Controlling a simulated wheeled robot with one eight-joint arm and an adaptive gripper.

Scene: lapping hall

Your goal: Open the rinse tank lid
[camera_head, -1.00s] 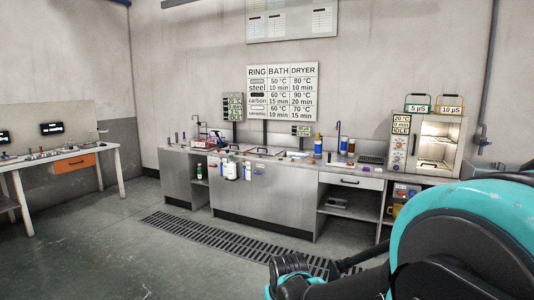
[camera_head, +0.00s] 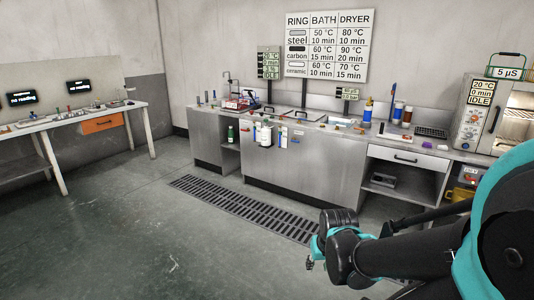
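A steel counter (camera_head: 300,170) runs along the back wall. Two flat grey panels that look like tank lids are set in its top, one left (camera_head: 268,111) and one right (camera_head: 306,114). Both look shut. I cannot tell which belongs to the rinse tank, as labels are too small to read. My arm reaches in from the lower right. The end of it, with my gripper (camera_head: 312,262), is low over the floor, in front of and well apart from the counter. Its fingers are too small and dark to tell open from shut.
A floor grate (camera_head: 240,207) lies before the counter. Bottles (camera_head: 398,112) stand on the counter's right, near an oven (camera_head: 485,115) reading IDLE. A workbench (camera_head: 75,120) with screens stands left. The floor between is clear. A ring, bath and dryer chart (camera_head: 327,45) hangs on the wall.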

